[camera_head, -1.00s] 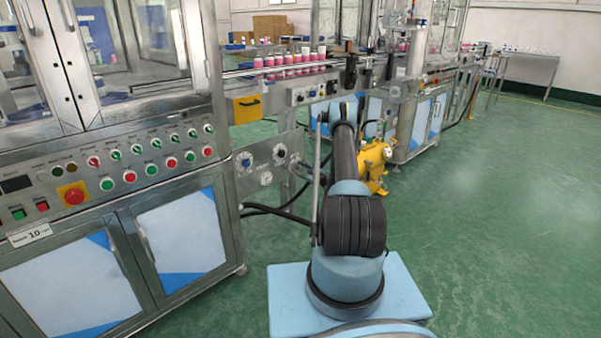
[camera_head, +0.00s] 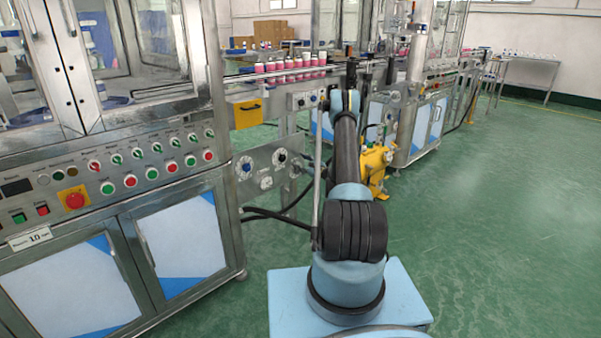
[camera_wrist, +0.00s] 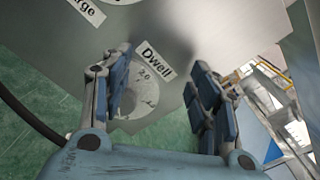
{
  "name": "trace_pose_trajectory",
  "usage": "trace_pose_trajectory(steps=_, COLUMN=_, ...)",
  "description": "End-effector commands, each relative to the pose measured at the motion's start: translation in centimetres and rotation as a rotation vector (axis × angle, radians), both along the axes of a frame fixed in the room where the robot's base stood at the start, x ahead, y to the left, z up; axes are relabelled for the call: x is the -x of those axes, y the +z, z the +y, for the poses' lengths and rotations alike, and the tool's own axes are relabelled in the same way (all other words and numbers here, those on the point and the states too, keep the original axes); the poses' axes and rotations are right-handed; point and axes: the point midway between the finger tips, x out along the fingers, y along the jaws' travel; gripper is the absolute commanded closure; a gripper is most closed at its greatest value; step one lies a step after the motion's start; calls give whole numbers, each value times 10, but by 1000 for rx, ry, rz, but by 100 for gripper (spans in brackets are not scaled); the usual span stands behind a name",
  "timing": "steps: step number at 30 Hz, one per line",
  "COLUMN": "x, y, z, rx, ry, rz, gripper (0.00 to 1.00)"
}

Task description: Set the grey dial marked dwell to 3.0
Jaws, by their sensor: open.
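In the wrist view, the dwell dial (camera_wrist: 143,103) shows as a pale disc on a grey metal panel, below a white label reading "Dwell" (camera_wrist: 157,60). The mark "2.0" is legible on its scale. My left finger covers the dial's left part, so its knob and setting cannot be made out. My gripper (camera_wrist: 160,65) is open and empty, its fingers apart on either side of the label and dial. Contact with the dial cannot be judged. In the head view, the dial panel (camera_head: 252,190) carries a few small dials whose labels are unreadable.
A second label ending in "arge" (camera_wrist: 86,10) is at the wrist view's top left. A black hose (camera_head: 275,214) runs below the panel. A yellow machine (camera_head: 374,165) stands right of my arm. Pink-and-white cans (camera_head: 290,64) line the conveyor behind. Green floor (camera_head: 490,220) is clear at right.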

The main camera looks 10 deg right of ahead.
Motion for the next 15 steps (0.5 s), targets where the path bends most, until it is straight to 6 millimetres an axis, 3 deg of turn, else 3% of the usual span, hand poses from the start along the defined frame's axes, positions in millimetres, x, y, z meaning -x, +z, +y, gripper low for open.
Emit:
trace_pose_trajectory(steps=6, x=0, y=23, z=2, rx=0, ry=2, rz=0, gripper=46)
trace_pose_trajectory(steps=15, x=0, y=30, z=2, rx=1, ry=3, rz=1, gripper=46)
